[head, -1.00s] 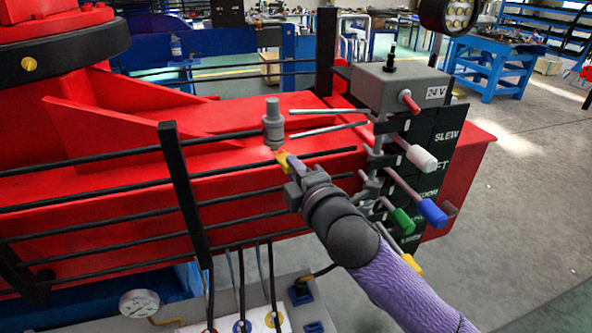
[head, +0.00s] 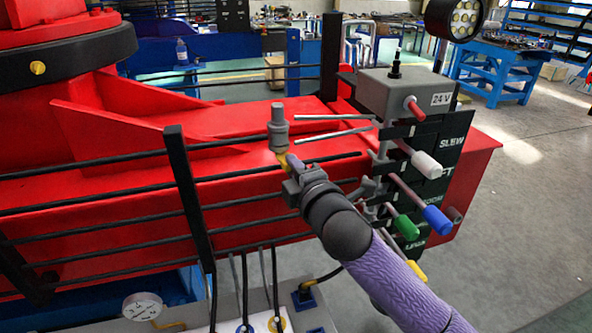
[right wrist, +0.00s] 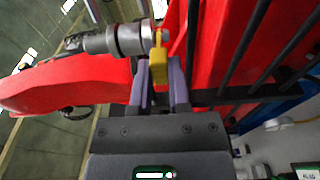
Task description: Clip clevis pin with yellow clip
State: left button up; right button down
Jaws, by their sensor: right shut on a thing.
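The grey clevis pin (head: 278,125) stands upright beside the red crane beam in the head view. It also shows lying across the upper left of the right wrist view (right wrist: 115,40). My right gripper (head: 293,163) is shut on the yellow clip (head: 283,161), just below the pin's lower end. In the right wrist view the clip (right wrist: 158,60) sits between the purple fingers of my right gripper (right wrist: 160,82) and overlaps the pin's end. I cannot tell whether the clip goes through or around the pin. My left gripper is not in view.
Black rails on a black post (head: 187,192) run along the red beam (head: 120,185) at left. Two grey rods, a grey 24 V box (head: 403,92) and several coloured levers (head: 437,219) stand close to the right arm. Open floor lies at far right.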

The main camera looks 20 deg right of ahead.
jog(key=shift+w+a, duration=0.1)
jog(key=shift+w, duration=0.25)
jog(key=c, duration=0.5)
grip_release()
jog(key=s, duration=0.1)
jog(key=s+p, duration=0.1)
jog(key=s, duration=0.1)
jog(key=s+p, duration=0.1)
jog(key=s, duration=0.1)
jog(key=shift+d, duration=0.4)
jog(key=shift+w, duration=0.1)
